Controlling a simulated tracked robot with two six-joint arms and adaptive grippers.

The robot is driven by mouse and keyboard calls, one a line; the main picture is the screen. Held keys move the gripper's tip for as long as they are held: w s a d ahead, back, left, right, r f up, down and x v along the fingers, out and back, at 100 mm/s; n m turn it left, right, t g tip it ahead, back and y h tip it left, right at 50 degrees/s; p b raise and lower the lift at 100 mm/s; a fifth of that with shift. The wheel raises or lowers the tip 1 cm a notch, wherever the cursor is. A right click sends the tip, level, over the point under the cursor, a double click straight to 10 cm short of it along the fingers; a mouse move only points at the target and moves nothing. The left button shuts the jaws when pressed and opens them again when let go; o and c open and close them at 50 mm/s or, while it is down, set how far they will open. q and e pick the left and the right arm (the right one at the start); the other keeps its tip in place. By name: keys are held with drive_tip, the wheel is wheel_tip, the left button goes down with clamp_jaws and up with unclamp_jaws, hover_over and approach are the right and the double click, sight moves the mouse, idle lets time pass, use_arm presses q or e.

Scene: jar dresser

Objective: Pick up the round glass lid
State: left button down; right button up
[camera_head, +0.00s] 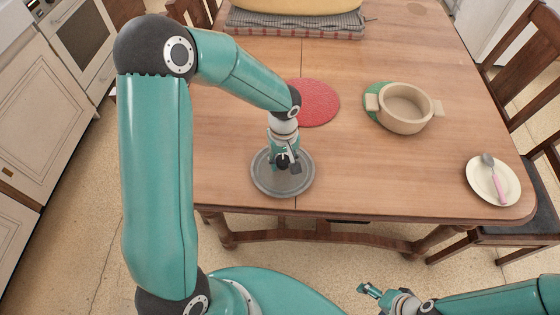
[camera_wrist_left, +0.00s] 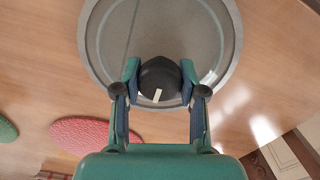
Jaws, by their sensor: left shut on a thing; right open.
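The round glass lid (camera_head: 264,182) has a grey rim and a dark knob, and is near the table's front edge in the head view. It also shows in the left wrist view (camera_wrist_left: 113,45), with its dark knob (camera_wrist_left: 160,80) in the middle. My left gripper (camera_head: 285,163) is above the lid, with its fingers on both sides of the knob. In the left wrist view my left gripper (camera_wrist_left: 160,83) is shut on the knob. I cannot tell whether the lid touches the table. My right gripper (camera_head: 378,294) is open and empty, low in front of the table.
A red round mat (camera_head: 318,103) lies behind the lid. A beige two-handled pot (camera_head: 404,122) stands on a green mat (camera_head: 371,100) to the right. A plate (camera_head: 482,181) with a spoon (camera_head: 495,174) is at the right edge. A folded cloth (camera_head: 296,24) is at the back.

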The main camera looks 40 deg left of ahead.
use_arm(q)
wheel_tip(320, 180, up, 20)
idle(0.4)
drive_tip(key=shift+f, duration=0.1)
